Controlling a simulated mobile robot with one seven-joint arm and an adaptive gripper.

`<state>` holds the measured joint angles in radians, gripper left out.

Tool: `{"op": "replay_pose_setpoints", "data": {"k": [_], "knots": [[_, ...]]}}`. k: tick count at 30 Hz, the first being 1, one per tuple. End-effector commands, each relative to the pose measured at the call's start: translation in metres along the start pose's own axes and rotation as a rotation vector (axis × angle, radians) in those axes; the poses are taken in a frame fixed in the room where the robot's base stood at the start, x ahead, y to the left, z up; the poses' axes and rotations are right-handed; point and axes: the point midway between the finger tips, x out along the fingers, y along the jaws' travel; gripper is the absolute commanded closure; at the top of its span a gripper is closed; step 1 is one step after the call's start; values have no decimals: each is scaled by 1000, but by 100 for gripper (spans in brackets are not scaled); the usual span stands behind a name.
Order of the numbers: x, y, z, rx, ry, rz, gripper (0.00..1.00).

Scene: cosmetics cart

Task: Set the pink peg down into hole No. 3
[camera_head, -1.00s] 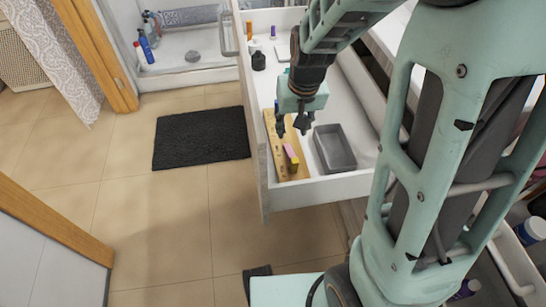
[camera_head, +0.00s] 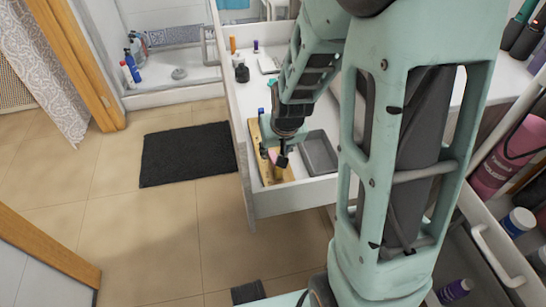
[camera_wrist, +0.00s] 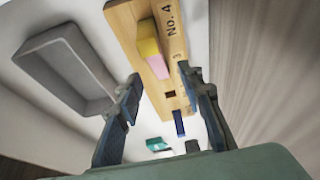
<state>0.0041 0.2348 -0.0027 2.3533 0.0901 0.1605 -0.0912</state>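The pink peg (camera_wrist: 157,67) is at the wooden board (camera_wrist: 121,14), against a yellow block (camera_wrist: 148,38); I cannot tell whether the two are joined or how the peg is seated. The board carries the mark "No. 4" and a partly visible "3" lower down. A dark square hole (camera_wrist: 170,94) shows empty, and a blue peg (camera_wrist: 179,122) stands beyond it. My gripper (camera_wrist: 159,76) is open, its fingers on either side of the board and pink peg, with clear gaps. In the head view my gripper (camera_head: 273,157) is low over the board and partly hides the peg.
A grey tray (camera_wrist: 32,56) lies beside the board in the open drawer (camera_head: 292,197). Bottles and small items, including a dark jar (camera_head: 242,73), stand towards the drawer's back. The drawer's front wall and sides rise around the board.

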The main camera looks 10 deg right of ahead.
Motion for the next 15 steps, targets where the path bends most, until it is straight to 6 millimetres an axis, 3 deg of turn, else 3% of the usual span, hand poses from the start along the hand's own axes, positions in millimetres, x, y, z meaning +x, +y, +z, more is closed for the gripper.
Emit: {"op": "replay_pose_setpoints", "data": {"k": [1,6,15], "knots": [[14,1,2,1,-3,0,65],[36,2,1,0,-3,0,65],[42,1,-1,0,0,0,65]]}}
